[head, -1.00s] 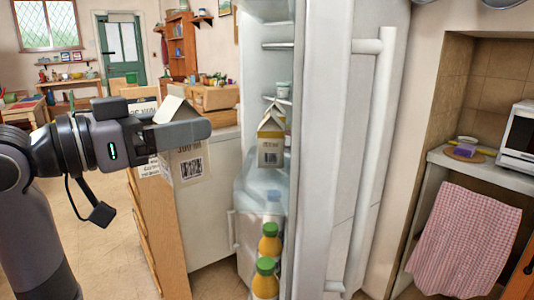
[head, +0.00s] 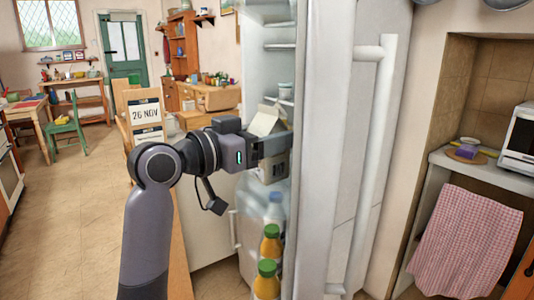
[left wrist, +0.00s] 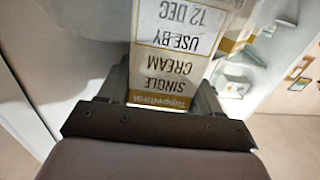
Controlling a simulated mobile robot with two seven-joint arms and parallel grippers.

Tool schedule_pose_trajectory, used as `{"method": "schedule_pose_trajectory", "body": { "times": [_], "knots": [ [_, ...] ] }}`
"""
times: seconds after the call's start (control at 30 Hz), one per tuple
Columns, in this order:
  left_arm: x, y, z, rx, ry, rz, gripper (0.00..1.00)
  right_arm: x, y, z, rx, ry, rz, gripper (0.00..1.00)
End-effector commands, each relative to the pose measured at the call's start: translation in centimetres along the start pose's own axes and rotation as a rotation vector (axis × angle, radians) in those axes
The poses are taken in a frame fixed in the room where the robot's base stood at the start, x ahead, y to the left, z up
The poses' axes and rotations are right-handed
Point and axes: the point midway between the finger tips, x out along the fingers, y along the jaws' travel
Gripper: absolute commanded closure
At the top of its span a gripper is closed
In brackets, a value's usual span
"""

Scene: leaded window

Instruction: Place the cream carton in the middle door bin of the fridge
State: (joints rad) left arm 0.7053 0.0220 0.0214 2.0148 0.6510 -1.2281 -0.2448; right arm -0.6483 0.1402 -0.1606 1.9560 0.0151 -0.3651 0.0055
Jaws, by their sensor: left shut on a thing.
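The cream carton (head: 273,168), pale with a gabled top, is held upright in my left gripper (head: 275,146). In the left wrist view the carton (left wrist: 170,70) shows "SINGLE CREAM" and "USE BY 12 DEC" upside down, with a finger on either side. The carton is at the inner side of the open fridge door (head: 340,120), above the bottles. I cannot tell whether it touches a bin; its base is hard to make out. My right gripper is not in view.
A small pale tub (head: 286,91) sits above. The floor at left is clear.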

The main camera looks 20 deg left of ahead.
Motion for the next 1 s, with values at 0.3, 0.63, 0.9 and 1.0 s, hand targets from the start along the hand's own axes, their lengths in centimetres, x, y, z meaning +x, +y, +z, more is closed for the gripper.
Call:
{"method": "schedule_pose_trajectory", "body": {
  "times": [0.3,0.63,0.9,1.0],
  "knots": [
    [-0.1,0.0,3.1,0.0,0.003,0.0,0.79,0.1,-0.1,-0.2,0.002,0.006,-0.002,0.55],
    [-0.1,0.0,3.5,0.0,0.0,-0.001,0.3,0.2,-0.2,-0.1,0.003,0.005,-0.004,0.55],
    [0.0,0.0,3.4,-0.001,0.0,0.0,0.26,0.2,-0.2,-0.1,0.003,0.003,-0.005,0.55],
    [0.0,0.0,3.0,-0.001,0.001,0.0,0.26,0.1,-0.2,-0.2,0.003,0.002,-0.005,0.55]
  ]
}}
